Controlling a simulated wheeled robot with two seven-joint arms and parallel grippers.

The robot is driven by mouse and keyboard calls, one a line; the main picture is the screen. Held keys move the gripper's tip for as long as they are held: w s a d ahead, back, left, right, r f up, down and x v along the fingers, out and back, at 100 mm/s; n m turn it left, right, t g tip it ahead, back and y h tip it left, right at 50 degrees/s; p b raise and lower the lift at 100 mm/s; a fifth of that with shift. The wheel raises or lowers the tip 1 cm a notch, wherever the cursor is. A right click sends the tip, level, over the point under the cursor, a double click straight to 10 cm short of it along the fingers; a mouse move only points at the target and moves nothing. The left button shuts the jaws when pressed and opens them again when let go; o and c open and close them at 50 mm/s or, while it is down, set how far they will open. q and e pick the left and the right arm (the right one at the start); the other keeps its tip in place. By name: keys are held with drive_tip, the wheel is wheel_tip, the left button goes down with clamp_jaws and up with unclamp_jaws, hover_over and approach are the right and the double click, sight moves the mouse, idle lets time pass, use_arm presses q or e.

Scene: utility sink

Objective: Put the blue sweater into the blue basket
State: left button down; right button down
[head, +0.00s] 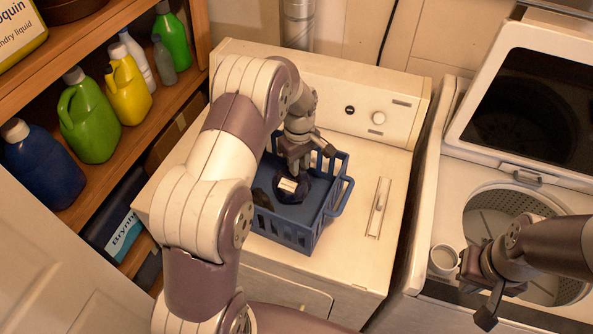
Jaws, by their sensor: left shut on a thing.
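The blue basket (325,211) stands on top of the white machine in the middle of the head view. My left gripper (293,168) reaches down into it from above and is shut on the blue sweater (289,199), a small dark blue bundle with a pale patch on it. The sweater is inside the basket's walls; whether it touches the bottom is hard to tell. My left arm hides part of the basket's left side. My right gripper (474,290) is at the lower right, over the front of the open washer, with its fingers apart and empty.
The washer (452,190) on the right has its lid raised and its drum open. A white round cup (445,258) is close to my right gripper. A wooden shelf (114,158) with several bottles stands at the left. The machine top right of the basket is clear.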

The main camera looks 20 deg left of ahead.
sight(292, 179)
use_arm(q)
drive_tip(key=f, duration=0.3)
drive_tip(key=shift+w+f+p, duration=0.25)
drive_tip(key=shift+w+p, duration=0.05)
drive_tip(key=shift+p, duration=0.05)
drive_tip(key=shift+s, duration=0.2)
drive_tip(key=shift+f, duration=0.1)
drive_tip(key=c, duration=0.9)
unclamp_jaws()
drive_tip(key=shift+c, duration=0.2)
